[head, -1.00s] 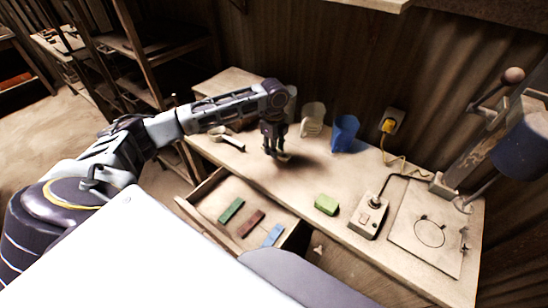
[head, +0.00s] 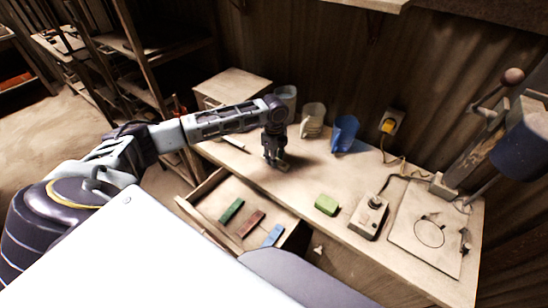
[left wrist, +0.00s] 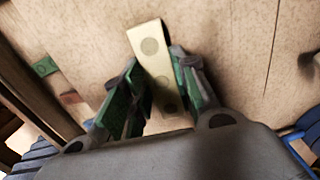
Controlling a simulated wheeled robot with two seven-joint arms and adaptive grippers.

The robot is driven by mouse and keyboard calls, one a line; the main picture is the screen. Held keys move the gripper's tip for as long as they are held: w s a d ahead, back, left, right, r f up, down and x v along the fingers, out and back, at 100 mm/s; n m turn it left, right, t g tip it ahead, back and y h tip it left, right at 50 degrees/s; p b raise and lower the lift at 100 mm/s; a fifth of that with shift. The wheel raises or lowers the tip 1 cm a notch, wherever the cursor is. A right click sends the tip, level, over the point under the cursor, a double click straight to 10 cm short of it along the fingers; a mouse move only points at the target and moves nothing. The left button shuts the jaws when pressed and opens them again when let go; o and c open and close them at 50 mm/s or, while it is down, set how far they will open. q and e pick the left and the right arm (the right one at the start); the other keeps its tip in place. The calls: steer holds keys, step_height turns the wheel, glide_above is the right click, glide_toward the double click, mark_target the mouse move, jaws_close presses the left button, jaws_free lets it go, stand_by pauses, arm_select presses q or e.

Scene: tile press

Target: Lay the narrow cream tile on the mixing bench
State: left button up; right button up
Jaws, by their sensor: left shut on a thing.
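The narrow cream tile (left wrist: 151,62) shows in the left wrist view between my fingers, its far part sticking out beyond the fingertips. It has round darker marks on its face. My left gripper (left wrist: 160,92) is shut on it. In the head view my left gripper (head: 275,160) points down low over the wooden bench (head: 300,185), behind the open drawer. The tile's end (head: 284,167) peeps out beside the fingertips; I cannot tell if it touches the bench top. My right gripper is not in view.
An open drawer (head: 193,202) holds green, red-brown and blue tiles. A green block (head: 326,204), a control box (head: 369,217) and a press plate (head: 418,249) lie to the right. A blue cup (head: 345,134) and pale mugs (head: 313,119) stand behind. Bare bench surrounds the gripper.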

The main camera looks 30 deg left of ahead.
arm_select(q)
steer(key=o, duration=0.7)
steer(key=shift+f, duration=0.1)
steer(key=o, duration=0.4)
steer(key=shift+r, duration=0.35)
step_height(320, 180, up, 12)
steer(key=shift+f, duration=0.2)
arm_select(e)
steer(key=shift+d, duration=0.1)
